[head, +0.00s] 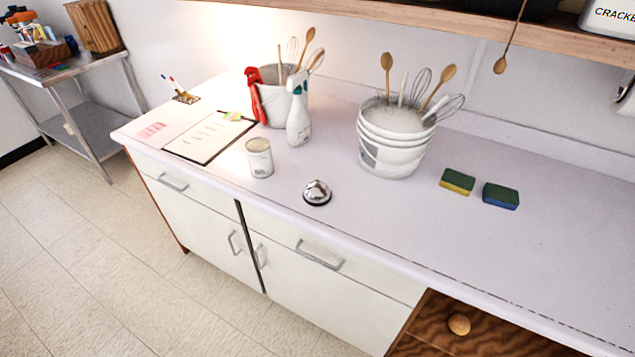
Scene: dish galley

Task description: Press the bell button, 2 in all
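A silver call bell (317,192) with a dark base and a domed top stands upright on the white counter (290,223), near its front edge. Its button is at the top of the dome and is very small in this view. Nothing touches the bell. Neither my left nor my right gripper shows in the head view.
A white can (259,158) stands left of the bell, with a spray bottle (299,118) behind it. A stack of white buckets (391,145) holding utensils stands behind right. Two sponges (457,182) (501,196) lie further right. The counter around the bell is clear.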

